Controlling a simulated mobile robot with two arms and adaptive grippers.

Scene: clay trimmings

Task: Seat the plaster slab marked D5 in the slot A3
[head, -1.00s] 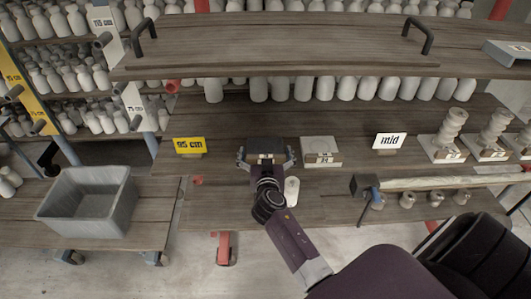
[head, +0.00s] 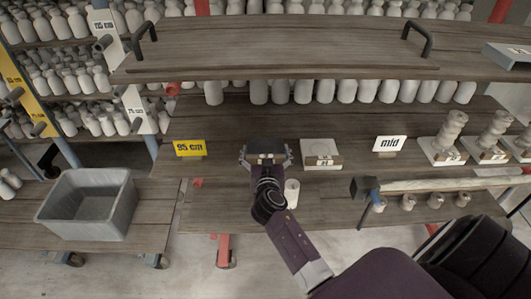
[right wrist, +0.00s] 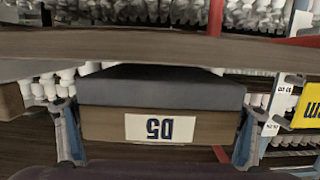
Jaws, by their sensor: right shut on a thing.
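The slab marked D5 (right wrist: 160,91) is a block with a dark grey face and a brown side. Its white D5 label reads upside down in the right wrist view. In the head view the dark slab (head: 266,145) is at the shelf's middle, left of a pale slab. My right gripper (head: 266,160) is shut on it, one finger at each side; the fingers also flank it in the right wrist view (right wrist: 160,140). I cannot tell whether the slab touches the shelf. I cannot make out a slot marked A3. My left gripper is not in view.
A yellow 95 cm sign (head: 189,147) is at left, a "mid" sign (head: 389,142) at right. A white cylinder (head: 292,193) stands beside my right arm. An upper shelf (head: 280,45) overhangs behind. A grey bin (head: 88,203) is far left.

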